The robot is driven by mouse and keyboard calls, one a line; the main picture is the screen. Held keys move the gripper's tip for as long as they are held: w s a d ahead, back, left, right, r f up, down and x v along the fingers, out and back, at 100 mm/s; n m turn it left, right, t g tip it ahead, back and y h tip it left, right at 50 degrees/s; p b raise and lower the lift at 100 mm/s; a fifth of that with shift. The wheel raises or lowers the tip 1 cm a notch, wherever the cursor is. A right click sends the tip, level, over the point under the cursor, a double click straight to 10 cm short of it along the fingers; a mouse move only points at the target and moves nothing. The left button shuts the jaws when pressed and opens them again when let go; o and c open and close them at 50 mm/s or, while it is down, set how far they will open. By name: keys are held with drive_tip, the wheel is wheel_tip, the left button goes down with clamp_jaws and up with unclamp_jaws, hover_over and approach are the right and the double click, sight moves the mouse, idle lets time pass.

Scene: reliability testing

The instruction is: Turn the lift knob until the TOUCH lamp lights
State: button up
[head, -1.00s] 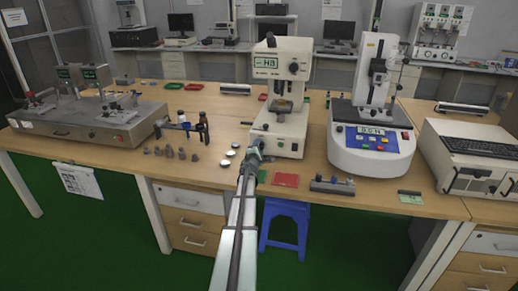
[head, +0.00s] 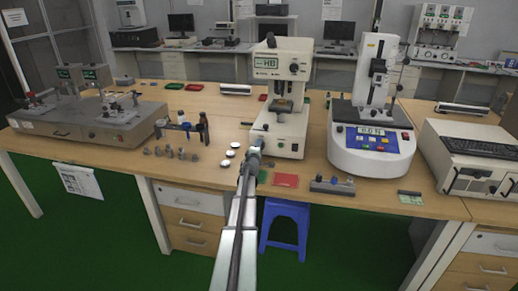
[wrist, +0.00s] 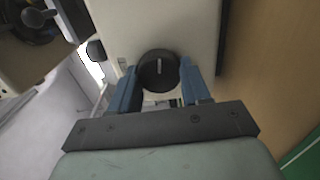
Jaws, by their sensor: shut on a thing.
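The hardness tester (head: 283,65) is a cream machine marked HB, standing on the wooden bench in the middle of the head view. The lift knob (wrist: 158,82) is round and black with a pale pointer line, on the tester's pale lower housing in the wrist view. My gripper (wrist: 160,73) has its two blue fingers on either side of the knob and is shut on it. In the head view my gripper (head: 254,153) reaches the tester's lower left front and hides the knob. I cannot make out the TOUCH lamp.
White discs (head: 231,153) and several small grey weights (head: 170,152) lie left of my gripper. A red mat (head: 285,180) lies close on the right. A second tester (head: 370,150) with a blue panel stands further right. A blue stool (head: 284,225) is under the bench.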

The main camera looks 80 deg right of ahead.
drive_tip(key=o, duration=1.1)
drive_tip(key=shift+c, duration=0.2)
drive_tip(key=a, duration=1.4)
